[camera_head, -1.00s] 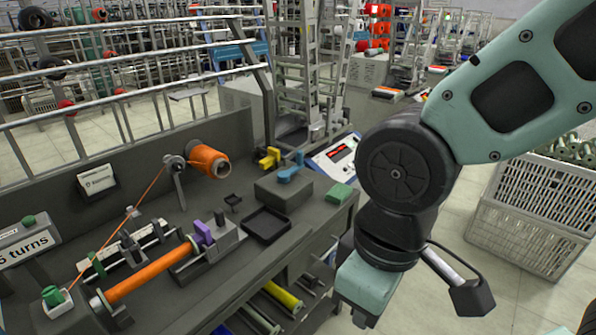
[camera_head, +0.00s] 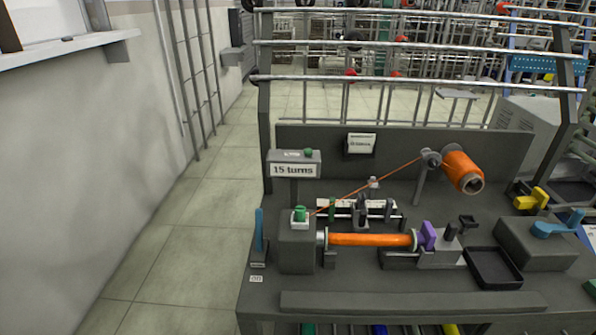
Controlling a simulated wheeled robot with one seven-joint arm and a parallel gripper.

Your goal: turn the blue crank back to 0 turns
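A blue upright bar (camera_head: 259,230) stands at the left end of the bench beside the dark headstock box (camera_head: 297,252); it looks like the crank, but how it joins the box is unclear. A second blue handle (camera_head: 558,226) lies on a dark block (camera_head: 533,245) at the right. The sign (camera_head: 294,170) above the headstock reads "15 turns". An orange-wound bobbin (camera_head: 370,240) lies horizontally between the headstock and a purple-levered tailstock (camera_head: 428,237). My gripper is out of view.
Orange thread (camera_head: 390,174) runs from the orange spool (camera_head: 461,172) down towards the headstock. A green knob (camera_head: 299,215) tops the box. A black tray (camera_head: 493,267) and a yellow handle (camera_head: 532,198) are at the right. Open floor (camera_head: 185,240) lies left of the bench, before a grey wall.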

